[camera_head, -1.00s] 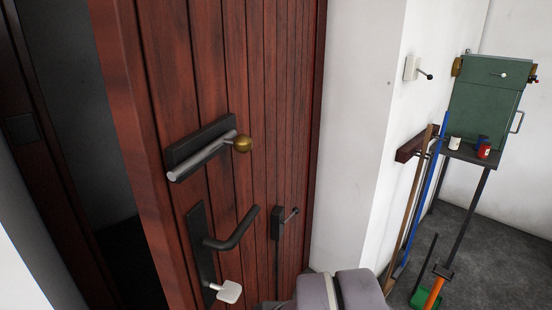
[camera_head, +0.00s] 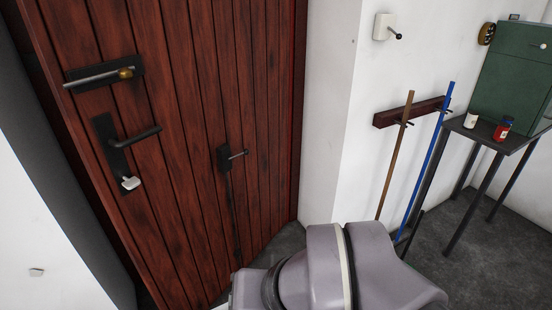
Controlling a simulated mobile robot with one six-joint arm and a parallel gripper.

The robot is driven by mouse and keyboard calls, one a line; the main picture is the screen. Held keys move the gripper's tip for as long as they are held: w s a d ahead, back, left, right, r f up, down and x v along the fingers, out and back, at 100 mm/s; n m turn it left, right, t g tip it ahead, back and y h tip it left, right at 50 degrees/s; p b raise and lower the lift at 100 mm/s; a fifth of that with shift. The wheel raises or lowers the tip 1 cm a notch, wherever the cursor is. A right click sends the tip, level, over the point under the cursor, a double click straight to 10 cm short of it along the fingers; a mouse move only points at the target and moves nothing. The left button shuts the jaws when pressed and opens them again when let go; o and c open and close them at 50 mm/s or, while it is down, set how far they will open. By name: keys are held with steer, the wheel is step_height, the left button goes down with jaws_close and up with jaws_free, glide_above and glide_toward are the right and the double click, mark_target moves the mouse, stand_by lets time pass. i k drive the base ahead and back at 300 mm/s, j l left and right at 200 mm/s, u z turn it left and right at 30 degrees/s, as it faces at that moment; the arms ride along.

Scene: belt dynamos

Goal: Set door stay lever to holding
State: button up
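The door (camera_head: 185,190) is dark red-brown planks and fills the left half of the view. A small lever on a dark plate (camera_head: 226,158), with a rod running down toward the floor, sits low on the door; it looks like the door stay lever. Its arm points right and slightly up. Left of it are a black door handle (camera_head: 140,136) with a white key-like tab (camera_head: 130,183) below, and a bar with a brass knob (camera_head: 125,73) above. My gripper is out of view; only my grey arm shows at the bottom.
A white wall switch with a black-tipped lever (camera_head: 385,27) is right of the door. Two poles hang from a wooden rack (camera_head: 410,112). A green cabinet (camera_head: 510,75) and cups stand on a dark table (camera_head: 492,133) at right. Grey floor shows between.

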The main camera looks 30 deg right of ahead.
mark_target(246, 152)
steer(key=i+l+u, duration=0.15)
steer(key=l+u, duration=0.15)
steer(key=l, duration=0.85)
steer(key=l+u, duration=0.25)
steer(key=l, duration=0.85)
steer(key=i+j+z, duration=0.25)
steer(key=j, duration=0.25)
steer(key=j+z, duration=0.25)
steer(key=j, duration=0.25)
